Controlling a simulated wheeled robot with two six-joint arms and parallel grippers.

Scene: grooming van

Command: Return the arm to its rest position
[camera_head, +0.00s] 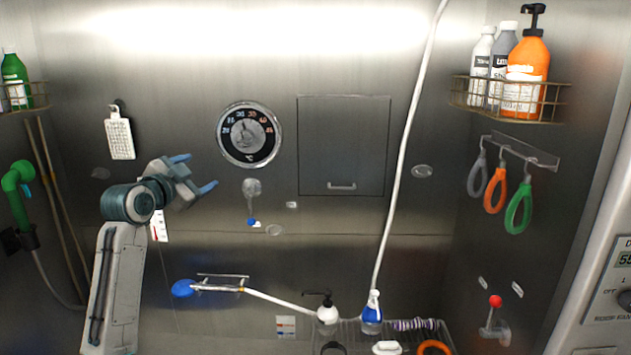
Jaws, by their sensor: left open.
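My left gripper (196,174) is in the camera_head view, left of the middle, on an arm that comes up from the lower left. Its two blue-tipped fingers are spread apart with nothing between them. It is raised in front of the metal back wall, to the left of the round dial (249,135). My right gripper is not in view.
A wire shelf with bottles (525,75) is at the upper right, above hanging coloured loops (495,193). A red-knobbed lever (495,302) is at the lower right. A green shower head (17,176) hangs at left.

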